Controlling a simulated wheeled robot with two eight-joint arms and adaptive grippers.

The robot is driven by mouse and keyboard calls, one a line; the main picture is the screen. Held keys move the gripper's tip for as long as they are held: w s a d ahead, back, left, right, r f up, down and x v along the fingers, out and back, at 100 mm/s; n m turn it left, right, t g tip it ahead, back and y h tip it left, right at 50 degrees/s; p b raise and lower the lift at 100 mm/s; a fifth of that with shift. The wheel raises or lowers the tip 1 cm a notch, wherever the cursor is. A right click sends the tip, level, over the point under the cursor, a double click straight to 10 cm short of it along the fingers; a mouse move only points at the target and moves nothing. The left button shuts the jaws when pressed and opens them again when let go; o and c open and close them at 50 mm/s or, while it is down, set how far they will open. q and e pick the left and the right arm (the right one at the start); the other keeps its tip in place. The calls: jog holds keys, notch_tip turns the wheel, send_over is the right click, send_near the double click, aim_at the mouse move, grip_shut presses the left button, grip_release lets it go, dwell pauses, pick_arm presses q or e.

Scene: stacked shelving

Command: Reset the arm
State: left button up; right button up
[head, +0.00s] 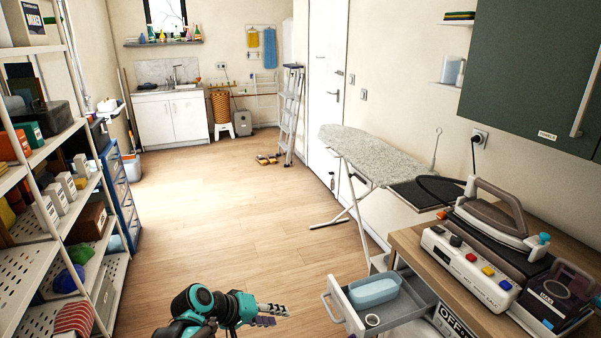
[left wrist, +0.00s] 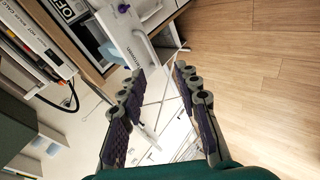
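My left gripper (head: 273,314) shows at the bottom of the head view, on a teal and dark arm above the wooden floor. It points to the right, toward the open grey drawer (head: 408,309), with a gap between them. In the left wrist view its two fingers (left wrist: 160,78) stand well apart, with nothing between them. The drawer's white front also shows in the left wrist view (left wrist: 136,45), beyond the fingertips. A light blue container (head: 374,291) sits in the drawer. My right gripper is not in view.
Shelving (head: 66,121) full of goods stands along the left wall. An ironing board (head: 366,152) stands by the right wall. A worktop (head: 420,243) with a steam iron station (head: 490,238) is at the lower right. The middle floor (head: 220,208) is clear.

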pick_arm(q)
jog(key=s+a+r+m+y, duration=0.1)
jog(key=s+a+y, duration=0.2)
jog(key=s, duration=0.6)
jog(key=s+a+r+m+t+y, duration=0.1)
jog(key=s+a+y, duration=0.3)
jog(key=s+a, duration=0.4)
jog(key=shift+s+r+m+t+y, duration=0.3)
jog(key=shift+s+m, duration=0.2)
jog(key=shift+s, duration=0.5)
